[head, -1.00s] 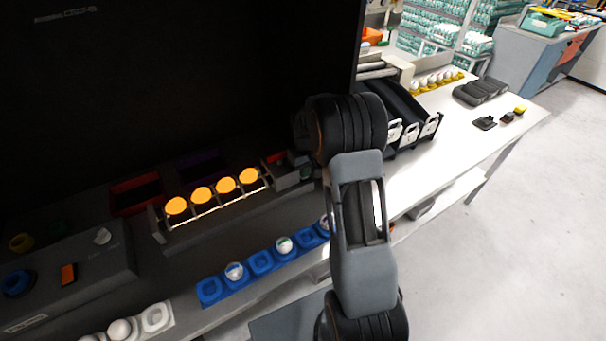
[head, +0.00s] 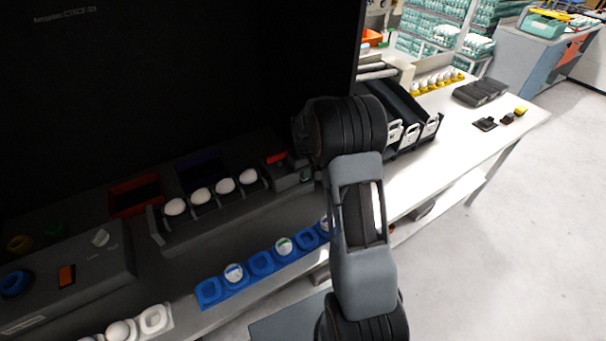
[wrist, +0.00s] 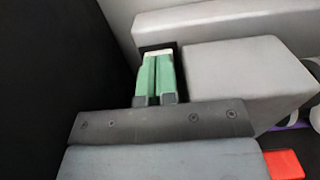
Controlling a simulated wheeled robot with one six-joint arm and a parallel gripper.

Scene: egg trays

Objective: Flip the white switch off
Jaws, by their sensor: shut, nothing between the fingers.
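My gripper (wrist: 157,80) shows in the wrist view with its two green fingers together and nothing between them. The fingertips are at a dark recess (wrist: 158,47) in a grey housing (wrist: 240,75). A pale strip shows at the fingertips; I cannot tell whether it is the white switch. In the head view a bit of green finger (head: 306,174) shows at the right end of the egg station (head: 215,222), mostly hidden by my arm. White eggs (head: 225,186) sit in a row on that station, unlit. A white knob (head: 101,237) marked Low and High is on the control box at left.
A red block (wrist: 284,164) is near my gripper; it also shows in the head view (head: 276,157). A blue tray (head: 262,265) with eggs lies in front. A large dark panel (head: 180,80) stands behind. Black racks (head: 405,120) stand right of my arm.

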